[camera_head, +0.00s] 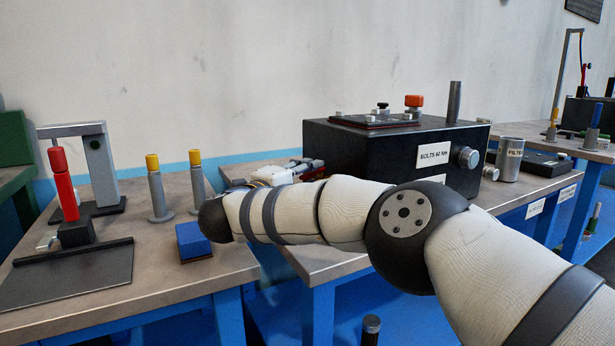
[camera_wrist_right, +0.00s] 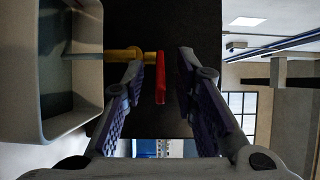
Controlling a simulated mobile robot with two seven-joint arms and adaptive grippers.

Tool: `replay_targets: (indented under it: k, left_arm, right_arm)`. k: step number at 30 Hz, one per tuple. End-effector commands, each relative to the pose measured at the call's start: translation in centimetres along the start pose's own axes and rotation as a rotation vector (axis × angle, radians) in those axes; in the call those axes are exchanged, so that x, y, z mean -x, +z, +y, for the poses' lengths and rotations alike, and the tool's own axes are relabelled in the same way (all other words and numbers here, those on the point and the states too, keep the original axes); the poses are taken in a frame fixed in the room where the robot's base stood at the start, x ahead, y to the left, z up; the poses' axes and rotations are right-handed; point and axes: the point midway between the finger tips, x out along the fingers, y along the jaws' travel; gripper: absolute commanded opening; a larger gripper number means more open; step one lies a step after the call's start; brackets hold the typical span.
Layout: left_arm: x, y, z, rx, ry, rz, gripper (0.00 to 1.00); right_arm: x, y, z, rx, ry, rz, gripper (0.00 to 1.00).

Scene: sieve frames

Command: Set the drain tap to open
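The drain tap shows in the right wrist view as a brass stem (camera_wrist_right: 122,55) with a red handle (camera_wrist_right: 160,80), in front of a dark surface. The handle's long side runs across the line of the stem. My right gripper (camera_wrist_right: 161,62) is open, with one finger on each side of the red handle; a gap shows on the right, and contact on the left cannot be told. In the head view my right gripper (camera_head: 292,172) is at the left end of the black box (camera_head: 375,152), and the tap is hidden there. My left gripper is not in view.
A grey open container (camera_wrist_right: 62,118) is close on the left in the wrist view. The black box carries a "BOLTS" label, knobs and a post. The left bench (camera_head: 225,262) holds a blue block (camera_head: 192,240), yellow-topped posts (camera_head: 155,190) and a red-handled fixture (camera_head: 63,185).

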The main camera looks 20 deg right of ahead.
Motion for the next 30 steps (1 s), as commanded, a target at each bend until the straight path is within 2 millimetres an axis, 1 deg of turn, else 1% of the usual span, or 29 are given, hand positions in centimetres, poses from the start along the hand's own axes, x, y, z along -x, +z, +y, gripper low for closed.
replay_targets:
  k: [3,5,8,12,15,18,22,30]
  left_arm:
    - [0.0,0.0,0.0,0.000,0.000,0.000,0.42]
    - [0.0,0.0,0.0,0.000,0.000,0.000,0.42]
    - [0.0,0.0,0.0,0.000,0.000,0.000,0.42]
    - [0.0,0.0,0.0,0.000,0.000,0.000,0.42]
    - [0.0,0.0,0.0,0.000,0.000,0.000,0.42]
    - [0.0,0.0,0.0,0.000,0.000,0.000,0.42]
    - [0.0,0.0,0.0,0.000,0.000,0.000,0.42]
    - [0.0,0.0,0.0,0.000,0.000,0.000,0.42]
  right_arm:
    - [0.2,0.0,0.0,0.000,0.000,-0.001,0.27]
    - [0.8,0.1,0.0,0.000,0.000,-0.004,0.27]
    - [3.1,0.2,-0.1,0.002,0.000,-0.007,0.27]
    - [7.1,0.1,-0.1,0.001,-0.001,-0.006,0.27]
    - [9.4,0.1,0.0,0.001,-0.001,-0.004,0.27]
    - [11.0,0.0,0.0,0.000,0.000,-0.002,0.27]
    - [12.0,0.0,0.0,-0.001,0.000,0.001,0.27]
    - [12.0,0.0,0.0,0.000,0.000,0.001,0.27]
